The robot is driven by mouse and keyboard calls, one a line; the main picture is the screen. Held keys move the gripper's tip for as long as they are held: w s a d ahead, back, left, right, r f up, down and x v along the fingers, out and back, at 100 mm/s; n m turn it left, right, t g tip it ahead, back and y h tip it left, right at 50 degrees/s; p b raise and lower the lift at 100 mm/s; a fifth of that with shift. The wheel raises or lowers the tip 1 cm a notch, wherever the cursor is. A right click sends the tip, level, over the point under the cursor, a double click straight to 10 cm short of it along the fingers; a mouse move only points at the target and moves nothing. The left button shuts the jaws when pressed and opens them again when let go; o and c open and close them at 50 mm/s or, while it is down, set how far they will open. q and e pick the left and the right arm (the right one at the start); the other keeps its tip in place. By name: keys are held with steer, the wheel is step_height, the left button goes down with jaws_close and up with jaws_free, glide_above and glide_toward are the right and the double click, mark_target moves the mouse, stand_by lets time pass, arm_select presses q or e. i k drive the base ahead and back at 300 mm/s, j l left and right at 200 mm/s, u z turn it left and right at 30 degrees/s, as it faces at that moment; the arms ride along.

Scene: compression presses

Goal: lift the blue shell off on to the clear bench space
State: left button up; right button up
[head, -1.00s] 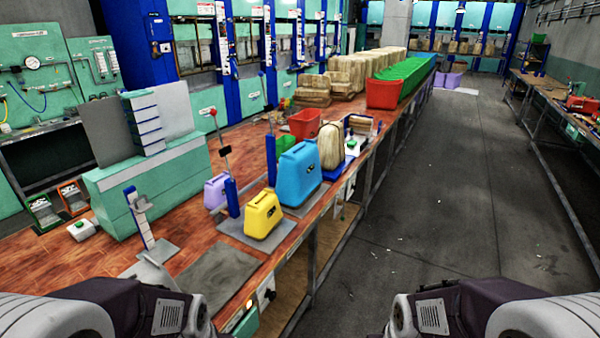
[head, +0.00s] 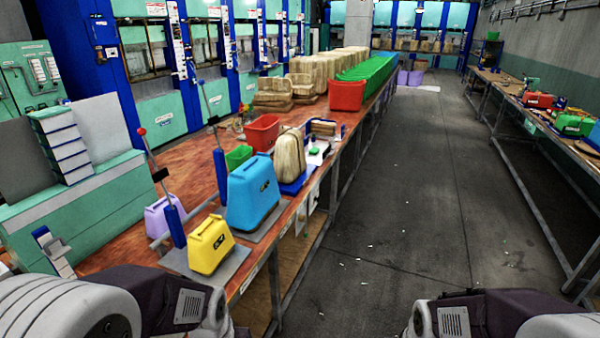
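The blue shell (head: 252,196) stands upright on a grey plate on the wooden bench (head: 122,258), behind the yellow shell (head: 211,246). A beige shell (head: 290,155) stands just beyond it on a blue base. A lilac shell (head: 164,216) is to its left, partly hidden by a blue post. My left and right arms show at the bottom corners, short of the blue shell. Neither gripper's fingers are in view.
Red bins (head: 346,95) and a green bin (head: 238,157) sit farther along the bench. Upright posts with levers (head: 220,165) stand close left of the shells. The floor aisle (head: 400,220) on the right is open.

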mark_target(253, 189)
steer(key=i+l+z, duration=0.3)
steer(key=i, duration=0.7)
steer(key=i+z, duration=0.25)
steer(key=i, duration=0.75)
steer(key=i+u, duration=0.4)
steer(key=i+l+u, duration=0.2)
steer(key=u, duration=0.25)
steer(key=i+l+u, duration=0.4)
steer(key=i+j, duration=0.05)
steer(key=j, duration=0.05)
